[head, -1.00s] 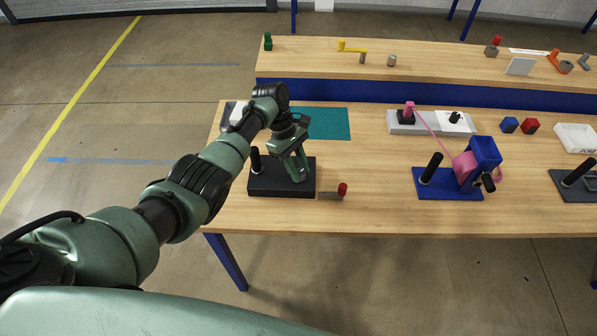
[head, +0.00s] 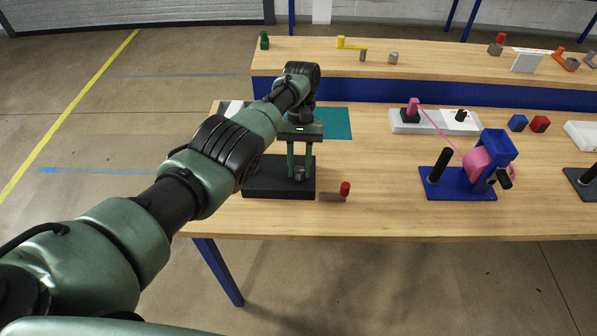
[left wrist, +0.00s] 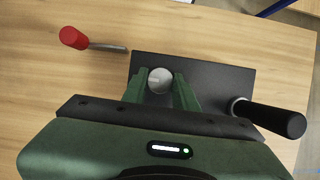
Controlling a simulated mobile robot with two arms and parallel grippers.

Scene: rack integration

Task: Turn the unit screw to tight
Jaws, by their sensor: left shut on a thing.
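The unit is a black base plate (head: 265,183) at the left front of the bench; its bare surface shows in the left wrist view (left wrist: 215,78). A round grey screw (head: 299,175) stands on it, its pale top clear in the left wrist view (left wrist: 160,80). My left gripper (head: 299,176) points down over the plate, its green fingers on either side of the screw and shut on it; the fingers also show in the left wrist view (left wrist: 160,84). A black upright handle (left wrist: 268,118) is on the plate, hidden by my arm in the head view. My right gripper is out of view.
A red-handled grey piece (head: 345,189) lies just right of the plate. A teal mat (head: 337,124) lies behind. A blue fixture (head: 455,190) with a pink part stands to the right, with a grey-white board (head: 432,127) behind it. Bench between is clear.

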